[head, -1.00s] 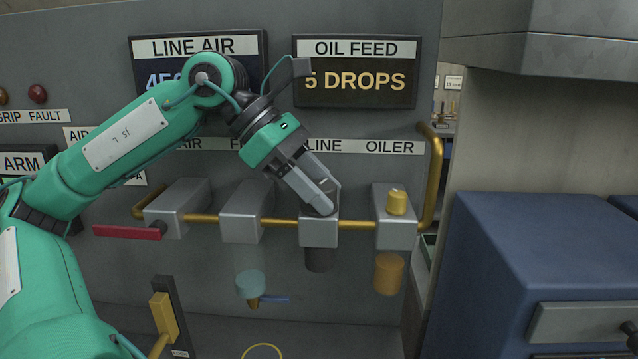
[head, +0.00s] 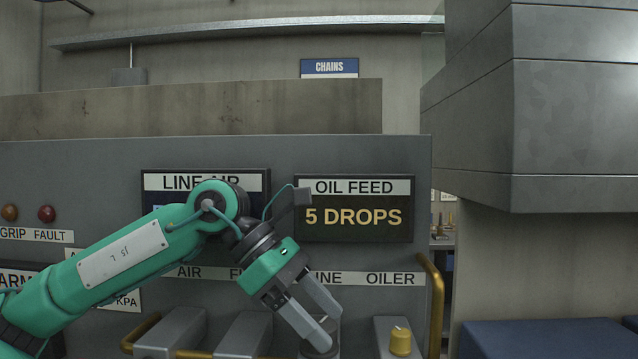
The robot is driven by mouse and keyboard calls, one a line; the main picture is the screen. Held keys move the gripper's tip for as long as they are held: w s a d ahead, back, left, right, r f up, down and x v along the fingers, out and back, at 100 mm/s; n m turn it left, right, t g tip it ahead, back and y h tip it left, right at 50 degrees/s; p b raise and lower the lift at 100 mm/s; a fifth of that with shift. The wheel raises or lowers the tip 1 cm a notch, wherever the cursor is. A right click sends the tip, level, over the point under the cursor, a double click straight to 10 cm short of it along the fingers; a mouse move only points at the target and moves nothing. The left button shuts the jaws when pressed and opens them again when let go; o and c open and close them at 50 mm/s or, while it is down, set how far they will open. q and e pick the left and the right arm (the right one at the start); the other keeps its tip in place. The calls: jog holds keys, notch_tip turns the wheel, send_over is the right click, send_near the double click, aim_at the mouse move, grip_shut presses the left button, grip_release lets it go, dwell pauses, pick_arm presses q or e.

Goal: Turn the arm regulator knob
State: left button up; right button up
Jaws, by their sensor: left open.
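My left gripper (head: 331,328) is open and points down and right, over the grey block under the partly covered "LINE" label (head: 327,278). A small grey rounded part shows by the fingertips on that block; I cannot tell whether it is the regulator knob or whether the fingers touch it. The bottom of the frame cuts off the block. A yellow knob (head: 400,341) stands on the block under "OILER", to the right and apart from the gripper. An "ARM" sign (head: 15,280) is at the far left, partly behind my arm. My right gripper is not in view.
The "OIL FEED" display (head: 353,217) reads "5 DROPS"; the "LINE AIR" display (head: 160,182) is partly covered by my arm. Two other grey blocks (head: 172,330) stand left of the gripper. A brass pipe (head: 435,300) bends up at the right. A blue cabinet (head: 550,338) is lower right.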

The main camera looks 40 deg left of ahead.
aim_at(320, 323)
pick_arm(q)
notch_tip(320, 323, up, 5)
jog(key=shift+p, duration=0.6)
notch_tip(320, 323, up, 13)
jog(key=p, duration=0.1)
jog(key=shift+r, duration=0.2)
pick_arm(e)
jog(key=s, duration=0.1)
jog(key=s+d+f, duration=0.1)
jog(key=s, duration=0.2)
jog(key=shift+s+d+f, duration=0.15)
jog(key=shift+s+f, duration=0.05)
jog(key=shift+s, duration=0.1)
